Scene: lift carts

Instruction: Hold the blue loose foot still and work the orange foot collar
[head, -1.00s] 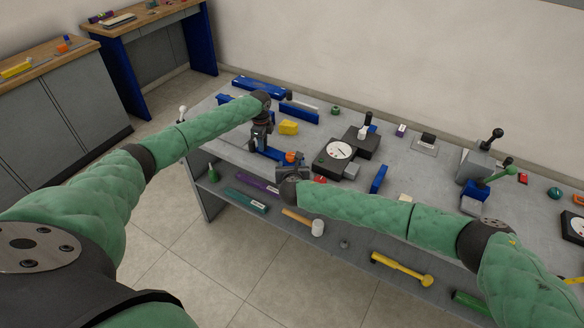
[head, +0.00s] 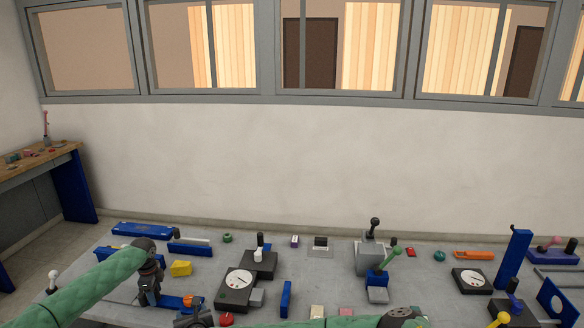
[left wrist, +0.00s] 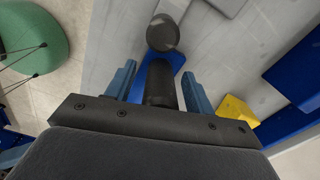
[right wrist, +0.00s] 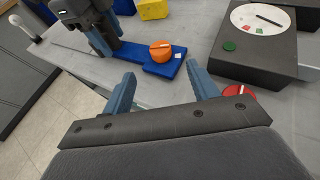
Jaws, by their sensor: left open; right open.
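The blue loose foot (right wrist: 126,55) is a flat blue bar on the bench, with the orange foot collar (right wrist: 160,50) on top near one end. In the head view the foot (head: 172,301) and collar (head: 190,301) are small near the bottom left. My left gripper (left wrist: 158,88) is open, its fingers on either side of a dark upright post (left wrist: 160,82) above the blue foot; contact cannot be told. It also shows in the right wrist view (right wrist: 106,38). My right gripper (right wrist: 163,88) is open and empty, short of the collar, which sits beyond its fingertips.
A black dial box (right wrist: 258,45) stands close to the right of the foot. A red knob (right wrist: 238,91) lies near my right finger. A yellow block (head: 181,268) sits behind the foot. The bench's front edge runs close by on the left.

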